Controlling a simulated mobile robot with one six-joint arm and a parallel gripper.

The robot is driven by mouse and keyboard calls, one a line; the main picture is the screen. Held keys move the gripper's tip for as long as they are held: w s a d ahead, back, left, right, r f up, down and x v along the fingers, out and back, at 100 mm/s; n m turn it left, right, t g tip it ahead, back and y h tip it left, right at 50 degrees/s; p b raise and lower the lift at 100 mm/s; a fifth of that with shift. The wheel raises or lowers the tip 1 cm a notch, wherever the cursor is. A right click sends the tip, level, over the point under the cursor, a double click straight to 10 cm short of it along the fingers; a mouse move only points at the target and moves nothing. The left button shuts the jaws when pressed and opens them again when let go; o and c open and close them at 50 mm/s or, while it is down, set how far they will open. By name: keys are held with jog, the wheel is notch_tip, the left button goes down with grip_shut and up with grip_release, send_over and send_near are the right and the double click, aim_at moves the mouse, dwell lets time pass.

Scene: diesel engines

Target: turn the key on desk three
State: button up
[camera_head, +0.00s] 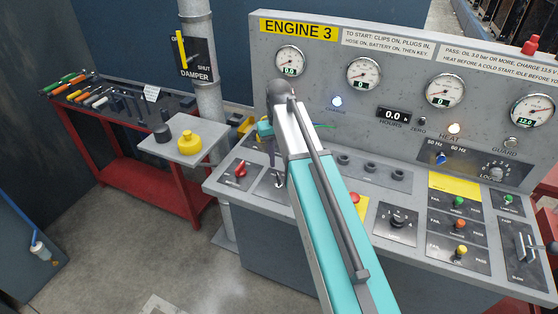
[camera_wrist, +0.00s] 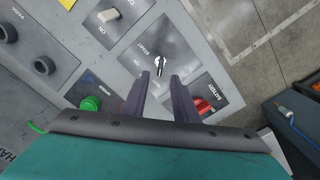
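The desk marked ENGINE 3 (camera_head: 298,30) stands in front of me. The key (camera_wrist: 160,63) is a small silver piece standing in a switch on the START plate in the wrist view. In the head view the key (camera_head: 279,183) shows small on the desk top, beside my arm. My gripper (camera_wrist: 161,80) is open, with its two dark fingers pointing at the desk. The key shows just past the fingertips, in line with the gap, and I see no contact. In the head view my gripper (camera_head: 272,156) is partly hidden by my arm, above the key.
A red BATTERY knob (camera_head: 240,170) sits left of the key and close to one finger in the wrist view (camera_wrist: 203,106). A green knob (camera_wrist: 90,103) shows on the other side. A red stop button (camera_head: 355,199) is to the right. A tool bench (camera_head: 130,150) stands left.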

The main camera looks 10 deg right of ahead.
jog(key=shift+r+p, duration=1.55)
jog(key=shift+r, duration=1.3)
